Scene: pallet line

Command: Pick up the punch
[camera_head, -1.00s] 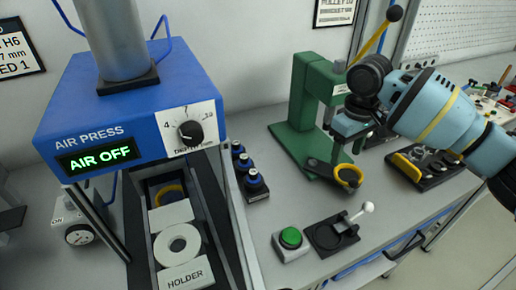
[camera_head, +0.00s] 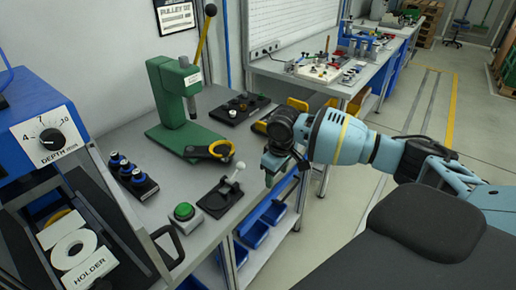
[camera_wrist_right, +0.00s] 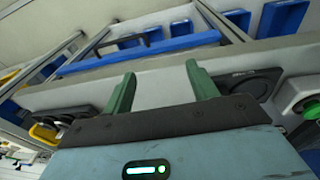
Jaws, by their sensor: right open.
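Which piece is the punch I cannot tell for sure. My right gripper (camera_head: 278,178) is past the bench's front edge, well to the right of the rack. The right wrist view shows its two green fingers (camera_wrist_right: 158,82) apart with nothing between them. My left gripper is out of view.
A green arbor press (camera_head: 172,105) with a yellow-ringed black fixture (camera_head: 215,150) stands behind. A green button (camera_head: 184,211) and a lever switch (camera_head: 221,193) sit near the front edge. A black tray (camera_head: 238,108) holds small parts.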

